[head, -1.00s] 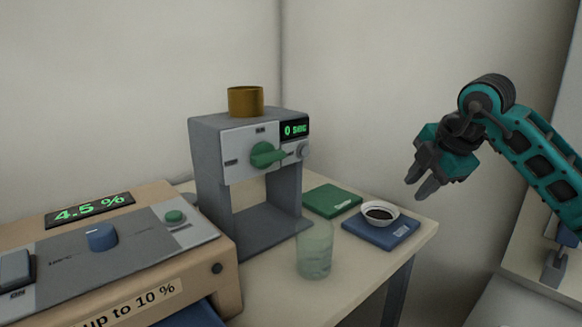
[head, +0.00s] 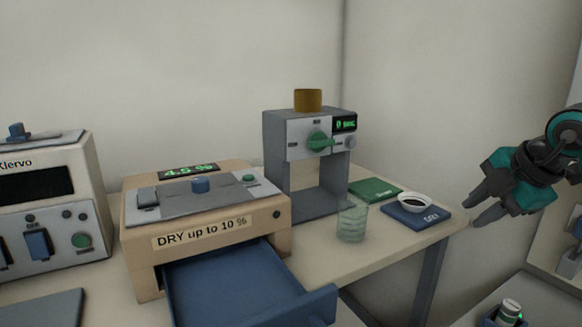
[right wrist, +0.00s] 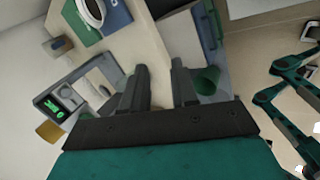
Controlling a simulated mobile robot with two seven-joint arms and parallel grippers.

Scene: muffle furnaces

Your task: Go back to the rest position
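My right gripper (head: 482,205) is at the right of the head view, in the air beside the table's right end. Its two fingers are apart with nothing between them. In the right wrist view the gripper (right wrist: 160,80) also shows open and empty. My left gripper is not in the head view. A white bowl with dark contents (head: 415,203) sits on the blue mat (head: 432,222), left of the right gripper and apart from it.
A grey machine (head: 275,150) with a brown cup (head: 307,100) on top stands on the table (head: 330,262). A glass (head: 352,224) and green mat (head: 375,189) are near it. A tan dryer (head: 140,255) has its blue drawer (head: 225,285) pulled out. A white device (head: 85,170) stands left.

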